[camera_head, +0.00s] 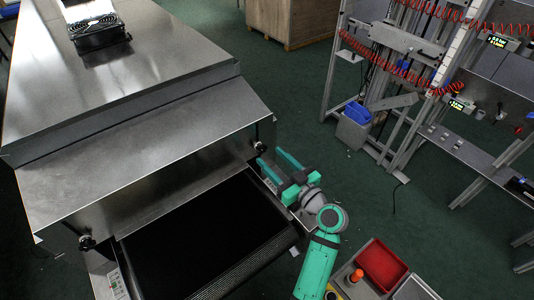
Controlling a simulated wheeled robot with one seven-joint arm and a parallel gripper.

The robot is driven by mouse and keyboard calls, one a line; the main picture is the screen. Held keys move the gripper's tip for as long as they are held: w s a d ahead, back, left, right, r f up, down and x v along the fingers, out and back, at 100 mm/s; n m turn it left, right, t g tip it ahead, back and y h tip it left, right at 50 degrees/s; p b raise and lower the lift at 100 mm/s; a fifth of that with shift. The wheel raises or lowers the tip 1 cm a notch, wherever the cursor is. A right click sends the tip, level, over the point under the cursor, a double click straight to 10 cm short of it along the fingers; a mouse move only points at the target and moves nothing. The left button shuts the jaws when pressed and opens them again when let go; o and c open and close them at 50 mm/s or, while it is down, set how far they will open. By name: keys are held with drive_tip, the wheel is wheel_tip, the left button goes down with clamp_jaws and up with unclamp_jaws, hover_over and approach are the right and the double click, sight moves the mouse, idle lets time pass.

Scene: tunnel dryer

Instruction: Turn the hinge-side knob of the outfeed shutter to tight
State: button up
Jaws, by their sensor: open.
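The tunnel dryer's steel sloped front panel (140,160), which looks like the outfeed shutter or its hood, sits above a black conveyor belt (190,240). A dark knob (261,147) is at its right end, and another dark knob (87,242) is at its left end. I cannot tell from this view which one is on the hinge side, or how far either is turned. My gripper (269,156) has teal fingers and is open. Its fingertips are close to the right knob; whether they touch it is not clear.
A control panel with buttons (118,285) is beside the belt at the lower left. A red bin (381,264) stands at the lower right, near my arm. A grey rack (400,90) with red coiled hoses is at the right. Green floor lies open between.

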sight(263, 150)
drive_tip(key=shift+x, duration=1.7)
drive_tip(key=c, duration=1)
drive_tip(key=shift+m, duration=0.3)
